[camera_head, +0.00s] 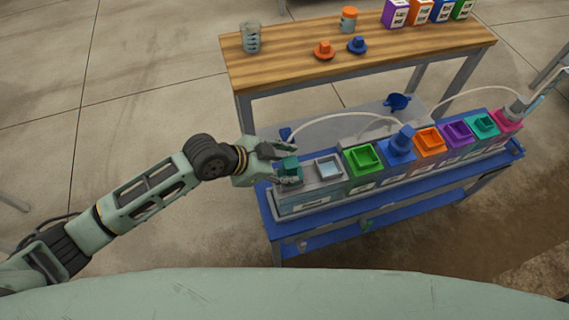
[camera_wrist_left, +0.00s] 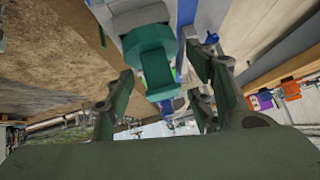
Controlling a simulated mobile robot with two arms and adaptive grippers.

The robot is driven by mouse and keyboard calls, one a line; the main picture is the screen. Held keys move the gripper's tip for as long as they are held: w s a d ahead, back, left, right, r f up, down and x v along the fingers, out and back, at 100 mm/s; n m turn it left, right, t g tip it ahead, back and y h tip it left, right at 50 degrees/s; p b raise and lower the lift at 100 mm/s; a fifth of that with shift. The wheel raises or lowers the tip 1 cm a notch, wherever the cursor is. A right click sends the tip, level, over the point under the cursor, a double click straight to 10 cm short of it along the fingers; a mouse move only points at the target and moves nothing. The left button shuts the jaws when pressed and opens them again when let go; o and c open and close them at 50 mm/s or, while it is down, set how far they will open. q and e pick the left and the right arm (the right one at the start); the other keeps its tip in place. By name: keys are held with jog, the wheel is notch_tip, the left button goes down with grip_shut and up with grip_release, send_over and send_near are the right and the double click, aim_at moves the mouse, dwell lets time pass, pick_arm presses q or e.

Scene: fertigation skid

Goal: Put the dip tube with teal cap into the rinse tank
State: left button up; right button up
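The teal cap (camera_head: 288,168) of a dip tube is at the left end of the tank row, and it also fills the upper middle of the left wrist view (camera_wrist_left: 154,62). Its tube below the cap is hidden. My left gripper (camera_head: 294,165) is around the cap with its fingers apart. In the left wrist view a gap shows between each finger (camera_wrist_left: 160,90) and the cap's stem. Just right of the cap is a grey tank (camera_head: 316,171) with a pale, watery opening; it may be the rinse tank, but its label is unreadable. My right gripper is not in view.
Green (camera_head: 363,160), blue, orange (camera_head: 430,140), purple, teal and pink tanks continue rightward on a blue stand (camera_head: 390,195). A blue cap stands in the blue tank. Pale hoses arch behind the row. A wooden table (camera_head: 300,72) with caps and boxes stands behind.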

pick_arm(q)
jog(key=v, duration=1.2)
jog(key=shift+w, duration=0.1)
dwell(0.7)
jog(key=w+a+f+n+t+y, duration=0.1)
jog(key=w+a+f+n, duration=0.3)
jog(key=f, duration=0.4)
jog(key=w+a+f+n+t+y, duration=0.2)
jog(key=w+a+f, duration=0.2)
jog(key=w+f, duration=0.3)
jog(key=s+a+f+n+y, duration=0.15)
jog(key=s+a+f, duration=0.25)
jog(key=f, duration=0.4)
jog(key=s+a+f+n+y, duration=0.1)
jog(key=s+a+f+n, duration=0.2)
jog(key=f, duration=0.6)
jog(key=s+a+f+n+g+y, duration=0.1)
jog(key=s+a+f+g+y, duration=0.15)
jog(key=s+f, duration=1.1)
jog(key=s+d+f+g, duration=0.1)
jog(key=s+f+g, duration=0.1)
jog(key=s, duration=1)
jog(key=s+d+f+n+g, duration=0.1)
jog(key=s+f, duration=0.4)
jog(key=s, duration=0.8)
jog(key=shift+s+g, duration=0.3)
jog(key=shift+g, duration=0.15)
